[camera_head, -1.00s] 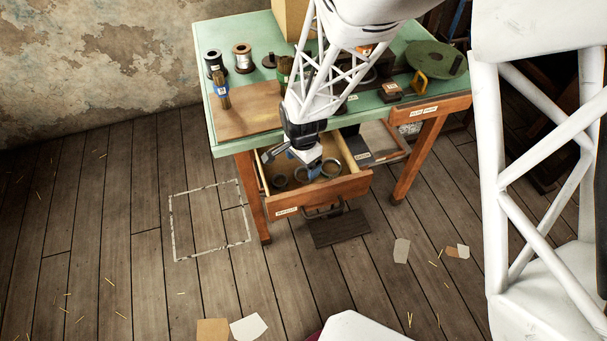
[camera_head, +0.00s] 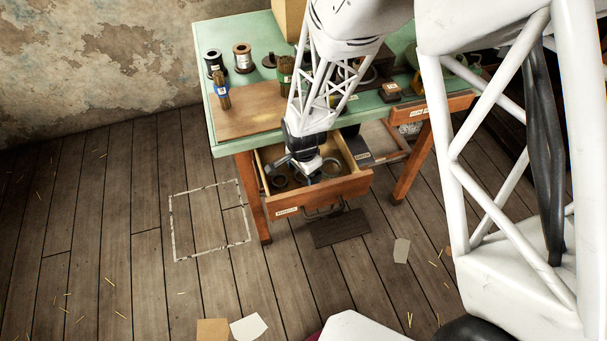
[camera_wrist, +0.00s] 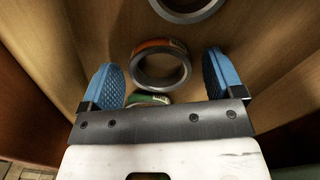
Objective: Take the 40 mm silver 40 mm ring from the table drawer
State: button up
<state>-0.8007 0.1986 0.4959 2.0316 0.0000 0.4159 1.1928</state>
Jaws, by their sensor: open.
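The table drawer (camera_head: 345,187) is pulled open under the green-topped table (camera_head: 235,140). My gripper (camera_head: 298,170) reaches down into it with open jaws, partly hiding the contents. In the wrist view, my gripper's blue fingers (camera_wrist: 166,75) stand apart on either side of a silver ring (camera_wrist: 184,76) with an orange band and a small label. A second grey ring (camera_wrist: 190,16) is cut off by the top edge. A green-banded thing (camera_wrist: 150,99) shows partly behind the gripper's bar. I cannot read sizes.
Wooden drawer walls (camera_wrist: 35,60) stand close to the left finger. The tabletop holds spools (camera_head: 243,57), brushes (camera_head: 222,93) and a wooden board (camera_head: 250,113). A dark mat (camera_head: 340,228) lies on the floor before the drawer.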

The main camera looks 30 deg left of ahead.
jog(key=shift+c, duration=0.2)
dwell(0.3)
jog(key=c, duration=1)
jog(key=shift+o, duration=0.2)
jog(key=shift+r, duration=0.1)
notch_tip(320, 180, up, 10)
dwell(0.6)
